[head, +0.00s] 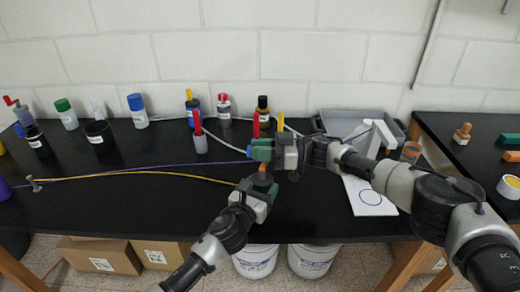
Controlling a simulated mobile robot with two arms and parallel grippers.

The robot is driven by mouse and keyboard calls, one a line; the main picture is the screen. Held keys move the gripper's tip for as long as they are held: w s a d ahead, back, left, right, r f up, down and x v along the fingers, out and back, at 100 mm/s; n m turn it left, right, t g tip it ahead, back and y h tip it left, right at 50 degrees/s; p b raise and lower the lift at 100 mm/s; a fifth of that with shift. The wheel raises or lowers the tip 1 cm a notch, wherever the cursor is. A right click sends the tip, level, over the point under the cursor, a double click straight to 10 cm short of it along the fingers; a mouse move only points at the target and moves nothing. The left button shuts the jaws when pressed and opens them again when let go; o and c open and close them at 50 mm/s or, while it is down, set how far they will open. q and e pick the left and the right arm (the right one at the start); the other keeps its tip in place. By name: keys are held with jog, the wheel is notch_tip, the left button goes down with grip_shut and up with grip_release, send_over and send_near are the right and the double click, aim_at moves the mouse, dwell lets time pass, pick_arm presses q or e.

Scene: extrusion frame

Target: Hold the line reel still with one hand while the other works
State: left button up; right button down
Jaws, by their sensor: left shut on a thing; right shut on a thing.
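My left gripper (261,183) reaches up from the lower middle and is shut on a small orange-brown piece (262,169), which may be part of the line reel. Most of that piece is hidden by the jaws. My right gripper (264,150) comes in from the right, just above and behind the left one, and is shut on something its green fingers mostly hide. A yellow line (150,173) runs from the left of the table to my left gripper. A purple line (160,166) runs to the area between the two grippers.
Bottles, including a blue-capped one (138,112), and a red-topped tube (199,135) stand along the back. A grey tray (335,118) and a white sheet with a circle (370,197) lie to the right. The black table's (130,215) front left is clear.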

jog(key=c, duration=1)
grip_release()
jog(key=shift+d, duration=0.1)
jog(key=d, duration=0.7)
jog(key=shift+s+d, duration=0.15)
jog(key=shift+d, duration=0.05)
